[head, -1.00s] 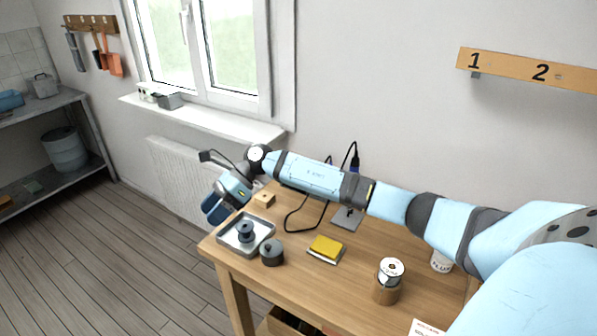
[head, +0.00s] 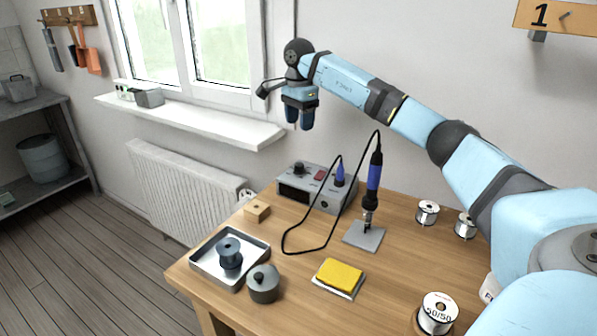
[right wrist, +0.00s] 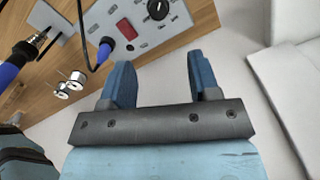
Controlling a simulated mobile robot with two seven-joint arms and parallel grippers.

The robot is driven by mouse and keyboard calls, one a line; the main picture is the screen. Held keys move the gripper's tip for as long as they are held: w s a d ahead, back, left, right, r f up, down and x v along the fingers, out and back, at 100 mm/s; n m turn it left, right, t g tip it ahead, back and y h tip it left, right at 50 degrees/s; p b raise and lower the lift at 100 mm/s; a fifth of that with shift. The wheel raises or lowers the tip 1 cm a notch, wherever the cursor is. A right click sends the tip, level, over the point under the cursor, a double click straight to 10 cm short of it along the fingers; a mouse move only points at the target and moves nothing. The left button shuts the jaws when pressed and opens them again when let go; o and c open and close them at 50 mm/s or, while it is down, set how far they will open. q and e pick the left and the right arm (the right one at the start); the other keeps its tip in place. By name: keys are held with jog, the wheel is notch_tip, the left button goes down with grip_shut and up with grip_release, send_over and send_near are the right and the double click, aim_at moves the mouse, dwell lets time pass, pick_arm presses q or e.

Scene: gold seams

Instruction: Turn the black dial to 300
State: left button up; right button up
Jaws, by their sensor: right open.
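The black dial (head: 299,168) sits on top of the grey soldering station (head: 318,189) at the back of the table. In the right wrist view the dial (right wrist: 157,9) is near the top edge, beside a red switch (right wrist: 126,29), with scale marks around it too small to read. My right gripper (head: 299,126) is above the station in the head view, pointing down, apart from the dial. In the right wrist view its two blue fingers (right wrist: 160,75) are spread with nothing between them. My left gripper does not show.
The soldering iron (head: 373,185) stands upright on a grey plate (head: 363,236), its cable looping over the table. A yellow sponge (head: 340,274), lidded pot (head: 263,284), metal tray (head: 207,268), wooden block (head: 257,211) and solder spools (head: 438,313) stand around. The window sill (head: 190,121) is behind.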

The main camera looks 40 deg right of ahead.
aim_at(299, 164)
jog(key=f+b, duration=0.1)
jog(key=f, duration=0.5)
jog(key=f+b, duration=0.1)
jog(key=f, duration=0.6)
jog(key=shift+s+a+f, duration=0.15)
jog(key=shift+a+f, duration=0.05)
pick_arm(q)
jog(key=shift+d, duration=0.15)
pick_arm(e)
jog(key=c, duration=0.9)
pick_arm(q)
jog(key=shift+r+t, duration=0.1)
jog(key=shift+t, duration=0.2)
pick_arm(e)
jog(key=shift+r, duration=0.1)
